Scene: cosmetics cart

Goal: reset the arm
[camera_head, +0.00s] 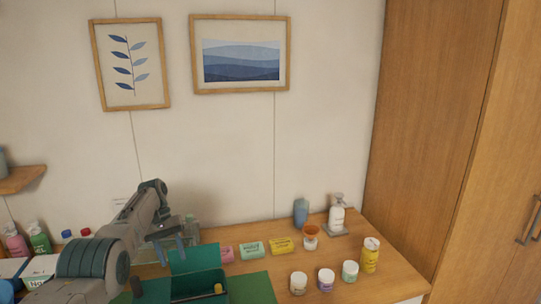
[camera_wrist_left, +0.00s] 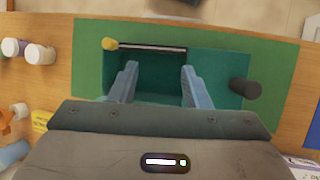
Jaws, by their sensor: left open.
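My left arm comes in from the left in the head view. Its gripper (camera_head: 172,252) is open and empty, pointing down over the area behind the teal box (camera_head: 200,285). In the left wrist view the two blue fingers of the left gripper (camera_wrist_left: 158,82) are spread apart, with the teal box (camera_wrist_left: 150,72) below them. Nothing shows between the fingers. A dark rod with a yellow end (camera_wrist_left: 110,44) lies along one side of the box. My right gripper is not in view.
The box stands on a green mat (camera_head: 255,289). A dark cylinder (camera_head: 137,287) stands beside it. More bottles (camera_head: 38,238) stand at left.

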